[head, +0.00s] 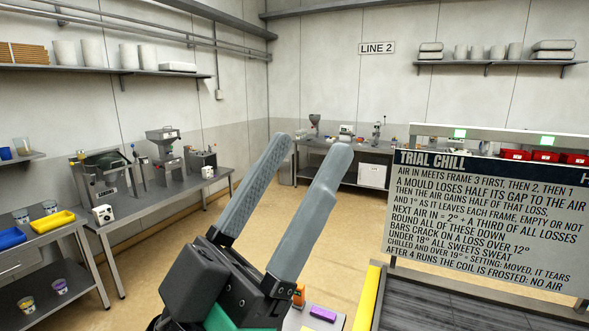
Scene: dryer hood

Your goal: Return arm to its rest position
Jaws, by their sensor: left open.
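My left gripper (309,150) rises from the bottom middle of the head view. Its two long grey fingers point up and to the right, standing apart with an empty gap between them. Its black body and a green part below show at the bottom edge. It appears raised, with open floor and the back bench behind it. The rest of the left arm is mostly out of the picture. My right gripper is not in view.
A sign headed TRIAL CHILL (485,215) stands close at the right. A dark conveyor-like surface (430,303) lies below it. A purple block (323,313) is beside the gripper's base. Benches with machines (165,195) line the left wall. The middle floor (190,255) is clear.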

